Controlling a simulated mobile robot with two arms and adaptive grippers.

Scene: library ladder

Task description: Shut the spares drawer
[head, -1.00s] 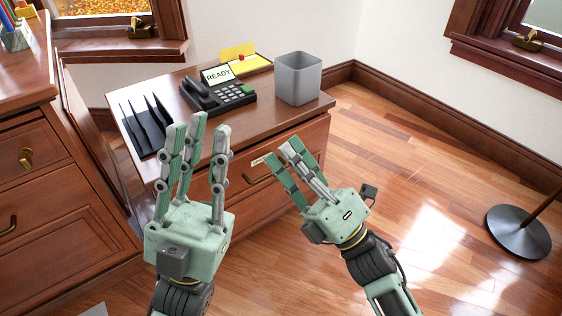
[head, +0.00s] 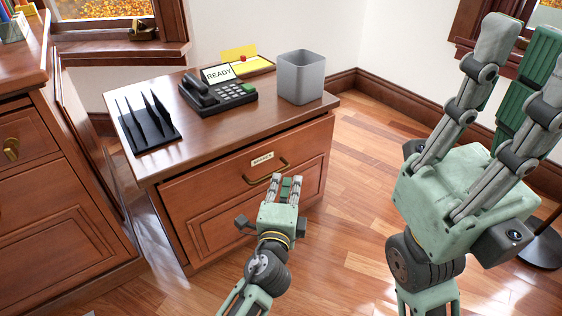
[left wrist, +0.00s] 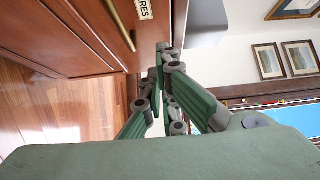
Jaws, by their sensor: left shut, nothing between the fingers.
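The spares drawer (head: 222,186) is the top drawer of the low wooden cabinet, with a pale label (head: 262,160) and a curved brass handle (head: 266,175). Its front looks flush or nearly flush with the cabinet; a small gap cannot be ruled out. My left gripper (head: 288,179) is shut and empty, its fingertips at the drawer front just below and right of the handle in the head view. In the left wrist view the shut fingers (left wrist: 166,52) are close to the drawer front, with the handle (left wrist: 121,24) beside them. My right gripper (head: 525,45) is raised at the right, open and empty.
On the cabinet top (head: 215,128) stand a black file rack (head: 150,122), a phone (head: 218,93), a yellow card (head: 238,53) and a grey bin (head: 300,77). A larger chest (head: 55,200) stands at the left. Floor right of the cabinet is open.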

